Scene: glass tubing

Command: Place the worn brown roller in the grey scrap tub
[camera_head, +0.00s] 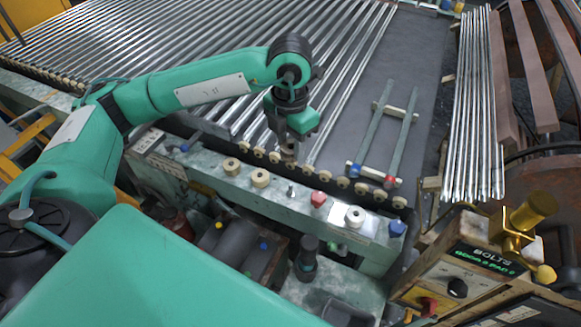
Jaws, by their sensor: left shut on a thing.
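My left gripper (289,148) points down above the green bench rail and is shut on a small brownish piece, which I take to be the worn brown roller (289,154). The jaws hide most of it. Below it, a bare metal pin (291,191) stands on the rail between a cream roller (260,178) and a red knob (318,199). A dark grey open container (346,313), cut off by the bottom edge, may be the grey scrap tub; I cannot tell for sure. My right gripper is not in view.
A control box (459,275) with a brass fitting stands at the right. Dark cylinders (237,242) crowd the front.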

